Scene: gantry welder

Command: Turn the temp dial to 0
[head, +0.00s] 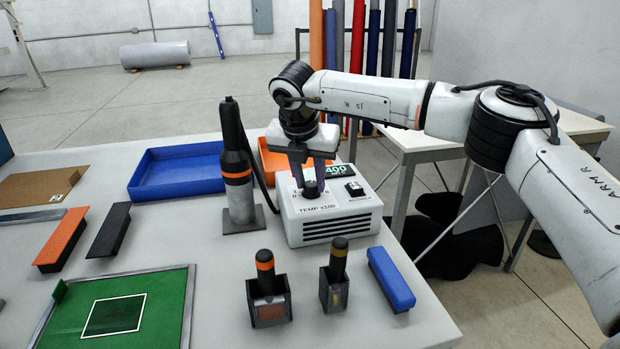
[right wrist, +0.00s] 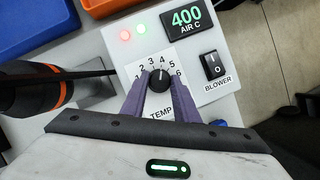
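The temp dial (right wrist: 160,82) is a round black knob on the white blower box (head: 333,215). In the right wrist view its white mark points near 4 on a scale whose 1 to 6 I can read; the 0 is hidden. The box's green display (right wrist: 187,18) reads 400 AIR C. My right gripper (right wrist: 160,78) comes down from above, its two purple fingers on either side of the knob and seeming to touch it. In the head view the dial (head: 311,190) shows between the fingertips. My left gripper is not in view.
A blower rocker switch (right wrist: 213,66) is right of the dial. A black hot-air tool (head: 237,165) with an orange band stands close on the left. Blue (head: 178,171) and orange (head: 272,158) trays lie behind. Two small holders with tools (head: 268,308) (head: 333,292) stand in front.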

